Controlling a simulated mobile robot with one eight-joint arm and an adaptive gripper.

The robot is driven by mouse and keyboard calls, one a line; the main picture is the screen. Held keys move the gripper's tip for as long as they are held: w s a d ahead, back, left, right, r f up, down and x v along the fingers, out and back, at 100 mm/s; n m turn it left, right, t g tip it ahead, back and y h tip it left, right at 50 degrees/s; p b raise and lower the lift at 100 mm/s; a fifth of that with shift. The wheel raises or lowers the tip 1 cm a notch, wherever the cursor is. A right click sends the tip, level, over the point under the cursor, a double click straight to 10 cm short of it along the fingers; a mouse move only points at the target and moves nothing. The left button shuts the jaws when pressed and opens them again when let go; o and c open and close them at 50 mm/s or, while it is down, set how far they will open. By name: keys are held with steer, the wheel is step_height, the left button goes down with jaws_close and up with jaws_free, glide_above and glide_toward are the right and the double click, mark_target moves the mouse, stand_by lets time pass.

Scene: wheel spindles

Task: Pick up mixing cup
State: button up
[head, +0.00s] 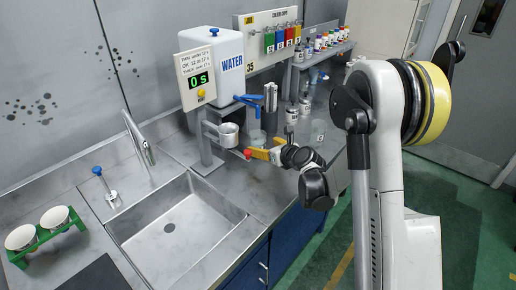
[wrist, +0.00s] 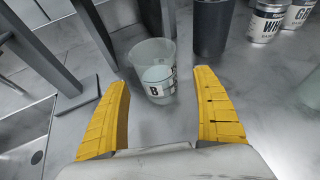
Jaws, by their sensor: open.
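The mixing cup (wrist: 158,62) is a clear, tapered cup with a pale fill and a label marked B. It stands upright on the metal counter in the wrist view. In the head view it shows small (head: 257,137), just behind my yellow fingers. Nothing is gripped, and a clear gap shows between the cup and each finger. In the head view my gripper (head: 262,151) is low over the counter, beside the sink.
A dark cylinder (wrist: 212,28) stands close behind the cup, and labelled cans (wrist: 268,22) are behind right. Grey stand legs (wrist: 95,25) rise at the left. A sink (head: 172,222) lies left of my gripper. Another clear cup (head: 318,131) stands to the right.

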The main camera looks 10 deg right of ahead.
mark_target(254, 135)
steer(key=b+x, duration=0.1)
steer(key=x, duration=0.3)
steer(key=shift+w+a+f+b, duration=0.1)
steer(key=shift+a+f+b, duration=0.05)
steer(key=shift+f+b, duration=0.2)
steer(key=shift+r, duration=0.15)
steer(key=shift+c, duration=0.3)
steer(key=c, duration=1.3)
steer(key=shift+r, duration=0.1)
steer(key=shift+c, duration=0.2)
step_height(254, 135, up, 4)
steer(key=shift+f+p, duration=0.15)
steer(key=shift+p, duration=1.05)
steer(key=s+d, duration=0.1)
steer(key=s, duration=0.4)
steer(key=s+d, duration=0.2)
steer(key=s, duration=0.4)
steer(key=s+d, duration=0.2)
steer(key=s, duration=0.3)
steer(key=shift+s+f, duration=0.3)
steer(key=shift+f, duration=0.05)
steer(key=shift+s+d+r, duration=0.1)
steer(key=shift+s+d, duration=0.05)
steer(key=shift+s, duration=0.25)
